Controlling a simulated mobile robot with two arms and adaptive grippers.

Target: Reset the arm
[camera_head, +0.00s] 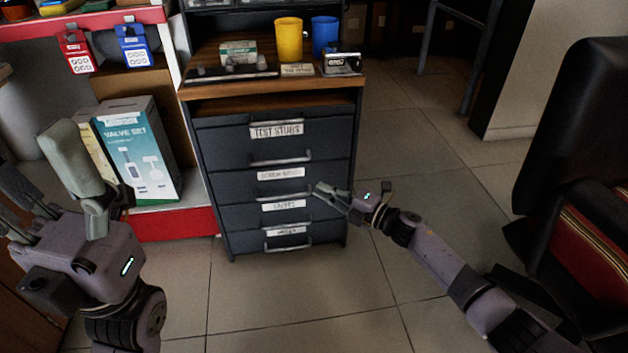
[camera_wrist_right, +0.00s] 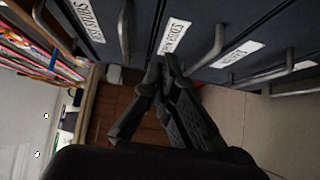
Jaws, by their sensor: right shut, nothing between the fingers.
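My right gripper (camera_head: 330,194) is in front of the right side of a dark drawer cabinet (camera_head: 232,172). In the right wrist view its fingers (camera_wrist_right: 163,68) are together with nothing between them, close to the drawer fronts. I cannot tell whether it touches the cabinet. The cabinet's drawers look closed, and the top one is labelled "TEST STUBS" (camera_head: 277,130).
A yellow cup (camera_head: 288,40), a blue cup (camera_head: 325,36) and small boxes stand on the cabinet top. A valve set box (camera_head: 140,150) sits on a red-edged shelf at left. A black chair (camera_head: 585,140) stands at right. Tiled floor (camera_head: 290,305) is open in front.

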